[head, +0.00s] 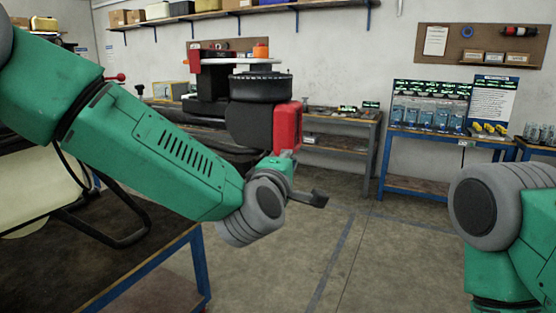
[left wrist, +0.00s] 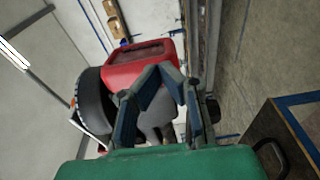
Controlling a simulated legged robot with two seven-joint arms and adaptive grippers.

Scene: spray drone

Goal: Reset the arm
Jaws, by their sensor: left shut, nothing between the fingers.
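My left arm reaches in from the left in the head view. My left gripper (head: 316,198) points right, over the open floor beyond the table corner. The left wrist view shows its fingers (left wrist: 170,82) drawn together with nothing between them. Behind it in the head view is a drone part with a black round motor (head: 260,88), an orange cap (head: 260,51) and a red block (head: 287,126). The red block also shows in the left wrist view (left wrist: 132,60), beyond the fingers. My right arm shows at the right edge; its gripper is out of view.
A blue-legged table (head: 160,267) stands at the lower left, with a black frame and a pale tank (head: 38,190) above it. Workbenches with a blue-bottle display (head: 427,118) line the back wall. The floor (head: 350,245) between my arms is clear.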

